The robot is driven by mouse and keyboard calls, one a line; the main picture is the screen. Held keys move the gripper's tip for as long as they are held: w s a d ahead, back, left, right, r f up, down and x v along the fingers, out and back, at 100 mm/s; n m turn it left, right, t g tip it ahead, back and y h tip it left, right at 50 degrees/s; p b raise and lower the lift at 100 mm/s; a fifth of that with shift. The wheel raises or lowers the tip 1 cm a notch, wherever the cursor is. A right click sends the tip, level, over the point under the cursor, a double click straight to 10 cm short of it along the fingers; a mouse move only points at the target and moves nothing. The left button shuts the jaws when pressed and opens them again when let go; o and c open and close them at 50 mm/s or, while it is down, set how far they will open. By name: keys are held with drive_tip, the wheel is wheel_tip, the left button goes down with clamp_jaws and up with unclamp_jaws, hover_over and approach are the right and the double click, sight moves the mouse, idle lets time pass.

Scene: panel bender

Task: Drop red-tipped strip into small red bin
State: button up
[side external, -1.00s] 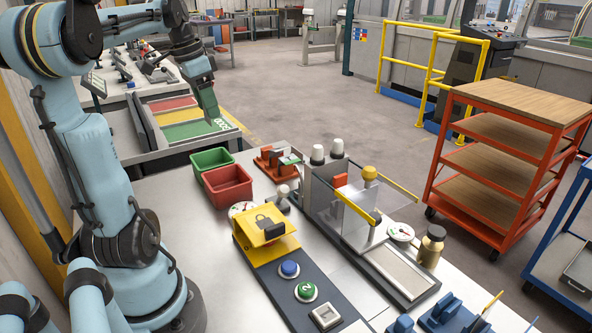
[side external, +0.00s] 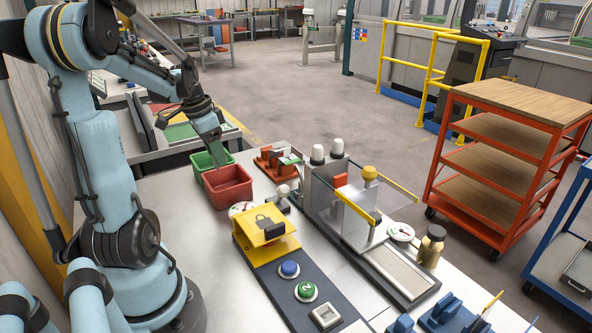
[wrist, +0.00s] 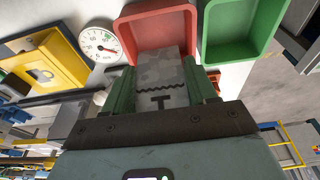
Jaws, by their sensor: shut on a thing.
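The small red bin (side external: 229,194) stands open on the metal table. It also shows in the wrist view (wrist: 133,28), just beyond my fingertips. My gripper (side external: 219,158) is over the far side of the red bin, beside the green bin. In the wrist view my gripper (wrist: 162,88) is shut on a grey mottled strip (wrist: 160,63) with a dark jagged line and a T-shaped mark. The strip reaches over the red bin's near edge in that view. No red tip shows on it; its far end lies against the bin's red inside.
The green bin (side external: 202,161) stands behind the red one. A round gauge (side external: 241,209) and a yellow lock panel (side external: 266,227) sit in front of the red bin. An orange fixture (side external: 270,163) is to its right. Bare table lies left of the bins.

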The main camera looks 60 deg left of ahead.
sight(216, 166)
drive_tip(key=shift+s+x, duration=0.25)
drive_tip(key=shift+x, duration=0.85)
drive_tip(key=shift+s+x, duration=0.25)
drive_tip(key=shift+x, duration=0.85)
drive_tip(key=shift+s+x, duration=0.25)
drive_tip(key=shift+x, duration=0.8)
drive_tip(key=shift+x, duration=0.75)
drive_tip(key=shift+s, duration=0.15)
drive_tip(key=o, duration=1)
drive_tip(key=shift+o, duration=0.7)
drive_tip(key=shift+w+r+v, duration=0.1)
drive_tip(key=shift+w+v, duration=0.25)
drive_tip(key=shift+v, duration=1.1)
drive_tip(key=shift+w+r+v, duration=0.1)
drive_tip(key=shift+w+v, duration=0.2)
drive_tip(key=shift+v, duration=1.15)
drive_tip(key=shift+w+r+v, duration=0.1)
drive_tip(key=shift+w+v, duration=0.25)
drive_tip(key=shift+v, duration=1.15)
drive_tip(key=shift+f, duration=0.1)
drive_tip(key=w+d+t, duration=0.2)
drive_tip(key=w+d, duration=0.1)
drive_tip(key=d, duration=1.2)
drive_tip(key=w+d+r+t, duration=0.1)
drive_tip(key=w+d+t, duration=0.1)
drive_tip(key=d, duration=1.3)
drive_tip(key=shift+w+t, duration=0.3)
drive_tip(key=shift+w, duration=0.4)
